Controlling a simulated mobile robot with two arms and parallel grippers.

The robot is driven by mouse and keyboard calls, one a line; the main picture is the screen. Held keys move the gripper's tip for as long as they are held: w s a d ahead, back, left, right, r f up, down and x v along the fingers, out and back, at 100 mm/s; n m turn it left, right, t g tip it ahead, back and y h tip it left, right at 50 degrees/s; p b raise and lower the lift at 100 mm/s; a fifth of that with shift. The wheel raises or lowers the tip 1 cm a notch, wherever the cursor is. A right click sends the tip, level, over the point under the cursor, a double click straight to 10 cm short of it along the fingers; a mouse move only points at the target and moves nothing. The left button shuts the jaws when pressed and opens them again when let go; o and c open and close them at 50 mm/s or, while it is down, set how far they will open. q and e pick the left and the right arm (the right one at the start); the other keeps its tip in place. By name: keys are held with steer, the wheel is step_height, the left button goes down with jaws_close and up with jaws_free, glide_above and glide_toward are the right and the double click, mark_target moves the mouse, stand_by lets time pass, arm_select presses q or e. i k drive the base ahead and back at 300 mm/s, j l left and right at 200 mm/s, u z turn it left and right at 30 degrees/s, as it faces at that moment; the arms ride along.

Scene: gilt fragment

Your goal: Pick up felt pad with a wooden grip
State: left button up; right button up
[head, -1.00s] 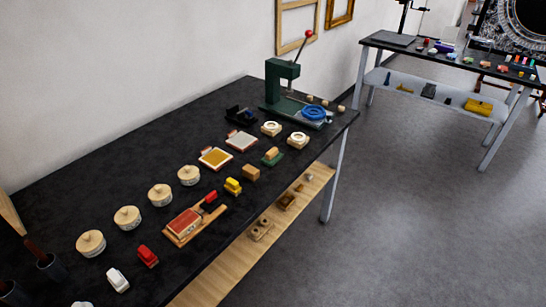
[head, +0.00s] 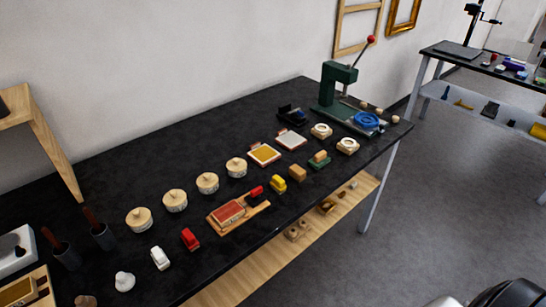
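A small wooden block on a green pad, which looks like the felt pad with a wooden grip (head: 319,160), lies on the black worktop (head: 240,258) near its front edge, right of the middle of the head view. The green pad faces down and the wooden grip is on top. Neither of my grippers shows in the head view. A dark and white rounded shape at the bottom right corner is cut off, and I cannot tell what it is.
A plain wooden block (head: 298,173) is left of the pad and a white round dish (head: 347,146) is right of it. Grey floor (head: 440,200) is clear in front of the table.

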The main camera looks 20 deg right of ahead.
mark_target(320, 159)
steer(key=l+u, duration=1.2)
steer(key=k+l, duration=0.05)
